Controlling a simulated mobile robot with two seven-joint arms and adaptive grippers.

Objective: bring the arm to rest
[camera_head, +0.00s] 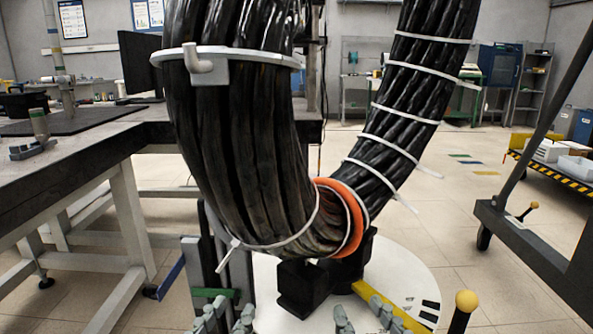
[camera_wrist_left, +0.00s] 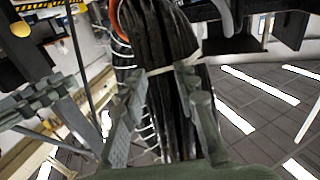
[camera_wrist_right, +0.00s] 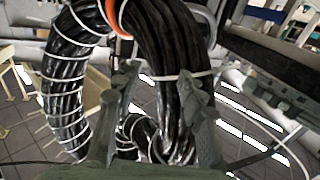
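A thick black cable coil (camera_head: 240,140) hangs in a U shape in the head view, with white ties and an orange band (camera_head: 352,220) near its lowest part. My left gripper (camera_head: 226,318) is at the bottom edge, below the coil. In the left wrist view its fingers (camera_wrist_left: 160,95) are spread, with the coil (camera_wrist_left: 165,45) seen beyond and between them. My right gripper (camera_head: 364,318) is also at the bottom edge, right of the left one. In the right wrist view its fingers (camera_wrist_right: 158,95) are spread, with the coil (camera_wrist_right: 155,40) beyond. Neither appears to hold anything.
A dark-topped workbench (camera_head: 60,150) stands at the left. A round white base (camera_head: 410,275) lies on the floor below the coil. A yellow-knobbed lever (camera_head: 466,301) is at lower right, and a dark wheeled frame (camera_head: 530,240) at the right edge.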

